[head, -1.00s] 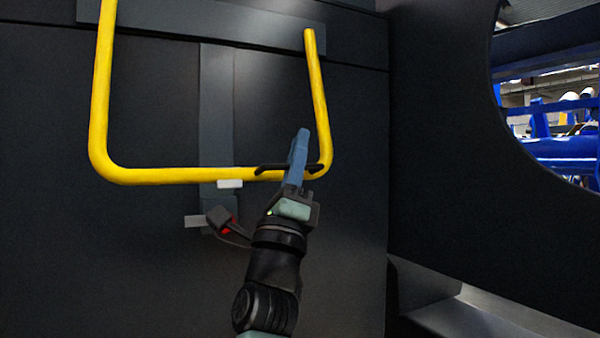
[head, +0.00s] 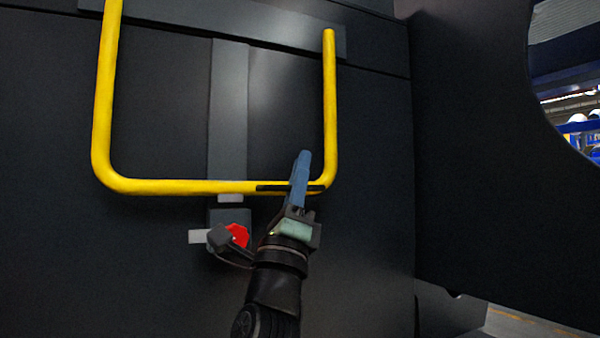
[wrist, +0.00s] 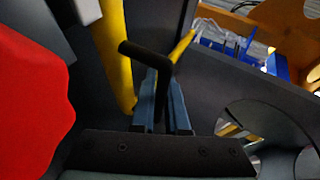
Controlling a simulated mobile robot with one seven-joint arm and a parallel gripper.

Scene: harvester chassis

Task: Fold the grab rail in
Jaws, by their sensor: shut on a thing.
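The grab rail is a yellow U-shaped tube (head: 103,100) on the dark panel, with its crossbar low and its legs running up. Its yellow tube also shows in the wrist view (wrist: 113,50). A black handle (head: 268,188) lies along the crossbar near its right corner; in the wrist view it is a bent black bar (wrist: 140,53). My gripper (head: 303,165) has blue fingers, also in the wrist view (wrist: 162,100), shut on this handle. A dark latch block with a red part (head: 238,235) sits below the crossbar, left of my gripper; the rail is apart from it.
A grey vertical strip (head: 228,110) runs down the panel behind the rail. A dark side wall (head: 470,170) with a large rounded opening stands at the right. The red part (wrist: 30,100) fills the left of the wrist view, close to the camera.

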